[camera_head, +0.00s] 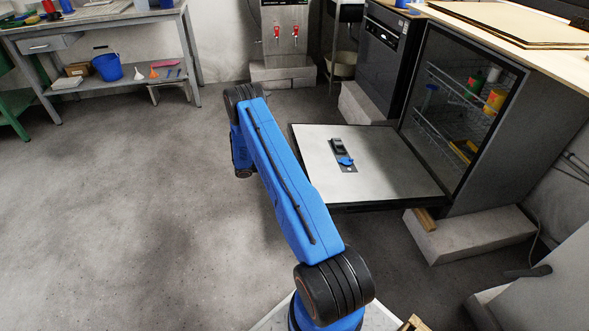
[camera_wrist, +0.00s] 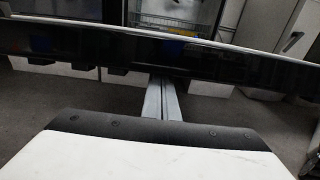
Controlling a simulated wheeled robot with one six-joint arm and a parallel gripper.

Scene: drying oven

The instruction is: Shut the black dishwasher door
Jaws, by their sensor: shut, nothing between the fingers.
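The black dishwasher (camera_head: 490,170) stands at the right with its door (camera_head: 385,175) folded down, roughly level. The door's pale inner panel faces up and carries a dispenser with a blue cap (camera_head: 345,161). In the wrist view the door's black edge (camera_wrist: 225,62) runs across the picture, slightly tilted. My gripper (camera_wrist: 161,82) is shut and empty, its fingertips at the lower border of that edge; whether they touch it I cannot tell. In the head view my gripper is hidden behind my blue arm, left of the door.
Racks (camera_head: 450,110) with bottles sit inside the dishwasher. The dishwasher rests on pale blocks (camera_head: 468,237). A second dark appliance (camera_head: 380,55) stands behind it. A workbench (camera_head: 95,15) is at the back left. The floor (camera_head: 120,200) on the left is clear.

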